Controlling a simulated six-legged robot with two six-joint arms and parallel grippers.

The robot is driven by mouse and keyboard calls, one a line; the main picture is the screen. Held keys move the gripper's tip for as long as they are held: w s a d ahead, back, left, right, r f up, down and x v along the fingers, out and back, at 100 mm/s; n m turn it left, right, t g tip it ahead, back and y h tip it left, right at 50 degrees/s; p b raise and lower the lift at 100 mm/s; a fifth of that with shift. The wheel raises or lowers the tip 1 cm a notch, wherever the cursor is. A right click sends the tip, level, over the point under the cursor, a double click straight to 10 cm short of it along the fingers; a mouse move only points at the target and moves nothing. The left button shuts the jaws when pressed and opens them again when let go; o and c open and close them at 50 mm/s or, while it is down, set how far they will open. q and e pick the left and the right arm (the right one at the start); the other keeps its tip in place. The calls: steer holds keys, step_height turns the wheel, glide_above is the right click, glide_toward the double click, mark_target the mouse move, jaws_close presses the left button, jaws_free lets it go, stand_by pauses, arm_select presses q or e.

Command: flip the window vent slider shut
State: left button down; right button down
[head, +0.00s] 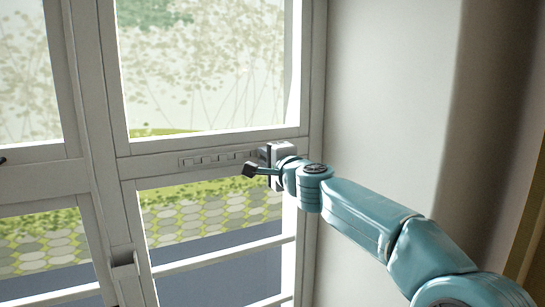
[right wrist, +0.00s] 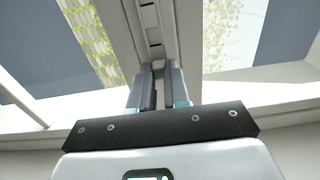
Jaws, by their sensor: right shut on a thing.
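The window vent (head: 215,158) is a pale strip with a row of small slots, set in the crossbar between the upper and lower panes. In the right wrist view the slotted strip (right wrist: 150,22) runs up from my fingers. My right gripper (head: 263,154) is at the right end of the strip. In the right wrist view its two fingers (right wrist: 156,84) are close together against the bar, shut on the vent slider. The slider itself is mostly hidden between the fingers. My left gripper is not in view.
The white window frame (head: 110,120) surrounds the panes. A small bracket-like fitting (head: 123,258) sticks out lower on the frame. A plain pale wall (head: 390,110) stands right of the window. The space before the panes left of my gripper is clear.

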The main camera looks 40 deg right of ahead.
steer(key=shift+w+a, duration=0.1)
steer(key=shift+a, duration=0.25)
steer(key=shift+d, duration=0.1)
steer(key=c, duration=1.2)
jaws_free()
steer(key=shift+o, duration=0.6)
steer(key=shift+a, duration=0.25)
steer(key=v, duration=1.6)
steer(key=shift+d, duration=0.1)
